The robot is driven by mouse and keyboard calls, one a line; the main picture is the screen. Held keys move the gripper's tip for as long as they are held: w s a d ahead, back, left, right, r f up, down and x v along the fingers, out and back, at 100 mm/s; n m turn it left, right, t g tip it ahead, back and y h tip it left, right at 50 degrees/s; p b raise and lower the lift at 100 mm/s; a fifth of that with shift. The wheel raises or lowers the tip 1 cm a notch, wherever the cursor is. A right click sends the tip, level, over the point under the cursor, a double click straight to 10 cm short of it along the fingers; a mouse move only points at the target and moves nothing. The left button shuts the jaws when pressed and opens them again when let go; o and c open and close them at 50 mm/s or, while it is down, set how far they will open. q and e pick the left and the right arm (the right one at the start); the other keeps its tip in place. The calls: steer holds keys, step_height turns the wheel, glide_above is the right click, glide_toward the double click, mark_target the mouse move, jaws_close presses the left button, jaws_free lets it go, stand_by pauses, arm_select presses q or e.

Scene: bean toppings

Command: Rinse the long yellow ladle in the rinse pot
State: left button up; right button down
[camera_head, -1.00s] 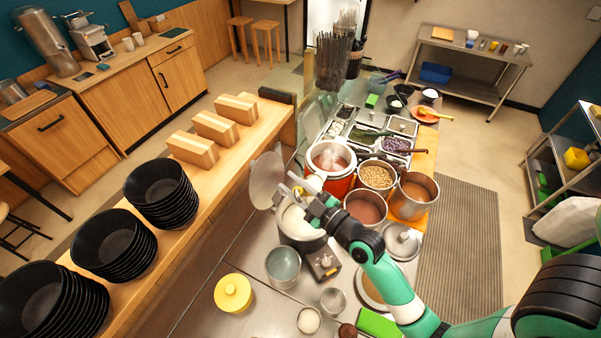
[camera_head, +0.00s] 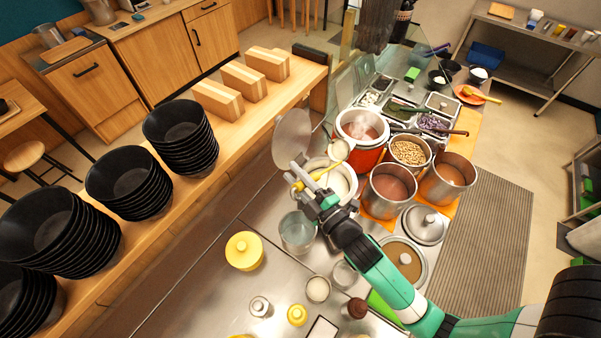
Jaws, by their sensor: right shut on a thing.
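My right gripper (camera_head: 308,190) is shut on the yellow handle of the long ladle (camera_head: 322,171). The handle slants up to the right, and the ladle's bowl (camera_head: 339,150) shows over the far rim of the open pot with pale contents (camera_head: 346,183), beside the red-sided soup pot (camera_head: 361,127). I cannot tell the bowl's exact height. Two steel pots of brownish liquid stand to the right, a nearer one (camera_head: 389,188) and a farther one (camera_head: 449,178). Which pot is the rinse pot is not clear. My left gripper is not in view.
A round raised lid (camera_head: 292,138) stands left of the pale pot. A pot of beans (camera_head: 409,152) and topping trays (camera_head: 405,113) lie behind. A grey-green bowl (camera_head: 297,231), a yellow lidded jar (camera_head: 244,250) and a steel lid (camera_head: 424,224) crowd the near counter.

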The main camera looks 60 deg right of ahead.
step_height(320, 180, down, 7)
steer(key=a+n+b, duration=0.2)
steer(key=n+b, duration=0.2)
steer(key=b, duration=0.2)
steer(key=shift+w+a, duration=0.4)
steer(key=shift+w, duration=0.05)
